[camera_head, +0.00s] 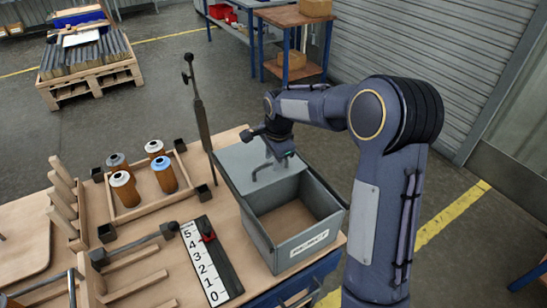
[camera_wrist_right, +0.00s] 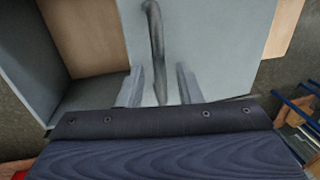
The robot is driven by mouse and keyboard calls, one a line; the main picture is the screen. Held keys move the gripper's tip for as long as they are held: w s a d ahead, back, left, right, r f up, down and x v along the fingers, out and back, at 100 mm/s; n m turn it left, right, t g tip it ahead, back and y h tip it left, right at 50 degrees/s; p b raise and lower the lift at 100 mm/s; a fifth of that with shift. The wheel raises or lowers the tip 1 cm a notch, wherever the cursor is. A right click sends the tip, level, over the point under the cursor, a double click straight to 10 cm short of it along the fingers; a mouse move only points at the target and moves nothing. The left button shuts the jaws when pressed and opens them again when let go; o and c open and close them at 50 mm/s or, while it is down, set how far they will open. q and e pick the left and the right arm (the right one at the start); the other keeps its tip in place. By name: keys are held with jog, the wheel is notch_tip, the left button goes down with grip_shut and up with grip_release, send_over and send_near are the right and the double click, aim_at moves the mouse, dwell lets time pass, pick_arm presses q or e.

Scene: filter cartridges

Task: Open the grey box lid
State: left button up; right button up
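The grey box (camera_head: 298,250) stands on the wooden bench, with a white label on its front. Its front part is uncovered and shows a bare brown floor. The grey lid (camera_head: 240,157) covers or overhangs the back part. A bent grey handle (camera_head: 262,169) is on the lid. My right gripper (camera_head: 278,150) is at the handle. In the right wrist view, the handle (camera_wrist_right: 157,50) runs between the two fingers (camera_wrist_right: 160,85), with gaps beside it, so the gripper looks open around it. My left gripper is not in view.
A wooden tray (camera_head: 129,217) holds several cartridges left of the box. A numbered strip (camera_head: 205,262) with a red-topped part lies nearer. A dark upright stand (camera_head: 199,110) rises close by the lid's left side. Wooden racks fill the bench's left.

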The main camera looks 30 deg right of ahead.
notch_tip(320, 180, up, 8)
jog(key=s, duration=0.1)
jog(key=shift+s+f+b, duration=0.2)
jog(key=shift+s+b, duration=0.05)
jog(key=shift+b, duration=0.05)
dwell(0.3)
dwell(0.3)
jog(key=s+a+r+n+t+y, duration=0.25)
jog(key=s+n, duration=0.45)
jog(key=s, duration=0.9)
jog(key=s+a+f+n, duration=0.2)
jog(key=s+n, duration=0.2)
jog(key=s, duration=0.2)
jog(key=s+a+f+n+y, duration=0.1)
jog(key=s+a+f+n, duration=0.1)
jog(key=s, duration=0.5)
jog(key=shift+s+a+n+t, duration=0.15)
jog(key=shift+a+n+t, duration=0.4)
jog(key=shift+n, duration=0.65)
jog(key=shift+a, duration=0.1)
